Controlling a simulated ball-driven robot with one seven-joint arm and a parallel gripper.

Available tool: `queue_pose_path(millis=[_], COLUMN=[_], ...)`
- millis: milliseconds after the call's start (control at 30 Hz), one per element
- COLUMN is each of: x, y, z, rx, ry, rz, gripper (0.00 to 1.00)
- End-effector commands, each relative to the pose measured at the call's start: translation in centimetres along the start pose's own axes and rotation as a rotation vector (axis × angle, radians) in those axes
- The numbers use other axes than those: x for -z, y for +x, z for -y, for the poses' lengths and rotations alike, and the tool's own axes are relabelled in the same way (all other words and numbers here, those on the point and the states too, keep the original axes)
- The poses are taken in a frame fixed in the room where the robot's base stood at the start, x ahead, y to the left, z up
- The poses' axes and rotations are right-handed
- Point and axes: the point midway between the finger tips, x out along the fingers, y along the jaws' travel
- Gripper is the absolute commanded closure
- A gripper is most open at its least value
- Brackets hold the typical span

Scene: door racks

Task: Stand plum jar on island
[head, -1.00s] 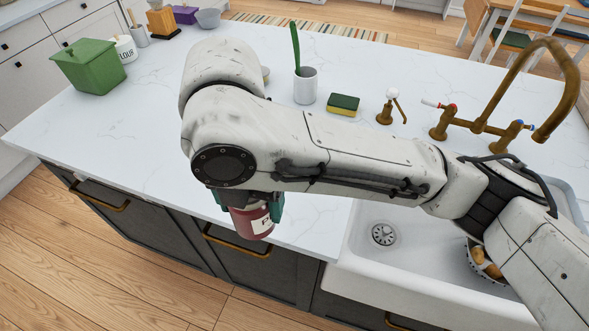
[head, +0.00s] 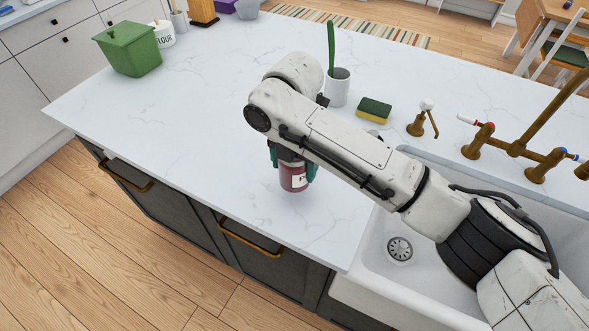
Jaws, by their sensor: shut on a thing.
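The plum jar (head: 292,179) is a dark red jar with a pale label, partly hidden by my arm and fingers. My gripper (head: 292,168) is shut on it, with a teal finger on each side. The jar looks upright and is over the white marbled island (head: 190,125), inward from its front edge. I cannot tell whether its base touches the top or hangs just above it.
A green lidded box (head: 130,52) and a flour canister (head: 162,34) stand at the back left. A white cup (head: 338,90) with a green utensil and a sponge (head: 374,109) stand behind my arm. The sink (head: 375,285) lies right.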

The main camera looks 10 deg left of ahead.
Motion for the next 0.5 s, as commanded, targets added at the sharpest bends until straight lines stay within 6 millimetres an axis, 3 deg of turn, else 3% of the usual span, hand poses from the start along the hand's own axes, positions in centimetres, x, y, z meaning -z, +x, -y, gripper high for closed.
queue_pose_path(millis=[500], x=[-0.6], y=[3.6], z=[-0.3], rx=[-0.002], ry=[0.001], rz=[0.003], gripper=[0.74])
